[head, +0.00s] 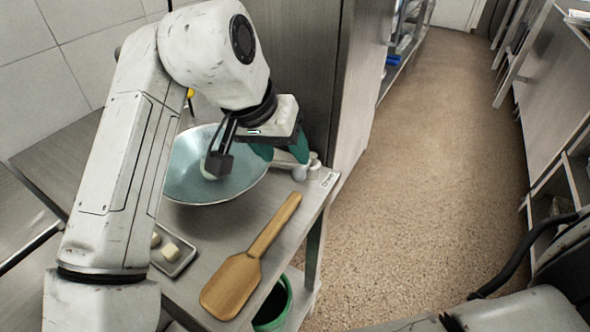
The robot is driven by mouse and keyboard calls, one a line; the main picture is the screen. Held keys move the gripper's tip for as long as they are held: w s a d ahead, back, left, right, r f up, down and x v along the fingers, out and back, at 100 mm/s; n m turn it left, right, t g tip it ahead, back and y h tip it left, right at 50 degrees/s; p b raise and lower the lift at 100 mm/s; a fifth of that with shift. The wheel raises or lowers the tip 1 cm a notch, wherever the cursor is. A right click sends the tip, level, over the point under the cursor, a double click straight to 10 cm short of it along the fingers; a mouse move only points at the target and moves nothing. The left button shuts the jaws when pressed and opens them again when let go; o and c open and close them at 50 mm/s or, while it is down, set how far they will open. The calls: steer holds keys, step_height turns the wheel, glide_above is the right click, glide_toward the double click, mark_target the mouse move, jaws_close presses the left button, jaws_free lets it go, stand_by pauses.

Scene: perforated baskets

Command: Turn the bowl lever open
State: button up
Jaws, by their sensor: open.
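A wide metal bowl (180,186) sits on the steel counter below my arm. My gripper (220,160) reaches over the bowl from the upper right. It is open, and a dark finger hangs over the bowl's inside. A pale rounded piece (208,170) shows beside that finger, partly hidden; I cannot tell whether they touch. Small pale fittings (308,167) stand right of the bowl, and green parts (299,148) show just under the hand. I cannot tell which of these is the lever. My arm hides the bowl's left side.
A wooden paddle (234,283) lies on the counter (215,229) in front of the bowl. A small tray (176,263) with pale pieces lies left of it. A green bin (273,308) stands below the counter edge. A tall cabinet (305,60) rises behind; the floor at right is open.

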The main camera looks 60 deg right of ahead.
mark_target(297, 170)
steer(key=x, duration=0.7)
steer(key=shift+d+f+b, duration=0.15)
steer(key=shift+f+b, duration=0.05)
steer(key=shift+b, duration=0.2)
jaws_close()
